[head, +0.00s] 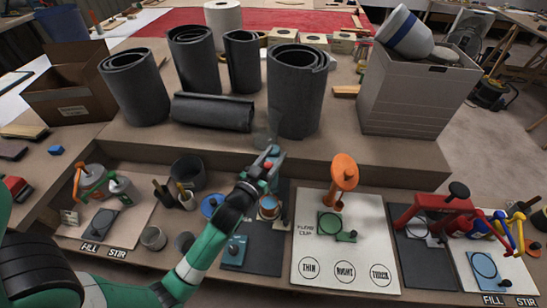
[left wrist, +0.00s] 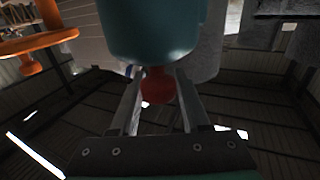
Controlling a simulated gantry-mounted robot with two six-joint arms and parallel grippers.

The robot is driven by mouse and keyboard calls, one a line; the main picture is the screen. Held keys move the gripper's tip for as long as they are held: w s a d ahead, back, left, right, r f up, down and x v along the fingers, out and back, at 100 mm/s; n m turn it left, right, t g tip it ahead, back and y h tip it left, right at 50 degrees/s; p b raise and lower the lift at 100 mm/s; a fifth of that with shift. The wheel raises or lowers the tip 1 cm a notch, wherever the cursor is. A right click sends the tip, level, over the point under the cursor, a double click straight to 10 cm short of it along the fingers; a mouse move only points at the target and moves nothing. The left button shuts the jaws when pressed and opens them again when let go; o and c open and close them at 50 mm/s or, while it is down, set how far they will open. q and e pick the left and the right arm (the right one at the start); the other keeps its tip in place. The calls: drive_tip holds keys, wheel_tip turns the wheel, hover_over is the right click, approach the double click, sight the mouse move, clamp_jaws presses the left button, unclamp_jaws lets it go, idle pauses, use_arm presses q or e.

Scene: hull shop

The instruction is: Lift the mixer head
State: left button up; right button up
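The mixer shows as a teal body (left wrist: 152,30) with a red knob (left wrist: 157,85) under it in the left wrist view. In the head view a small teal part (head: 276,152) shows at the gripper's tip, above a dark mat (head: 262,250). My left gripper (head: 268,168) reaches in from the lower left. Its two fingers (left wrist: 157,80) lie on both sides of the red knob and appear to touch it. My left wrist hides part of the mixer. My right gripper is out of view.
To the right stands an orange lamp-like fixture (head: 343,172) on a white board (head: 352,262). A red clamp frame (head: 430,210) is further right. Dark rolls (head: 296,92) stand on the raised shelf behind. Cups (head: 153,238) and a teal block (head: 234,252) sit nearby.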

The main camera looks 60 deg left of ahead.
use_arm(q)
drive_tip(key=shift+o, duration=1)
drive_tip(key=shift+f, duration=0.2)
drive_tip(key=shift+s+d, duration=0.1)
drive_tip(key=shift+s, duration=0.05)
drive_tip(key=v, duration=1.1)
drive_tip(key=shift+d, duration=0.15)
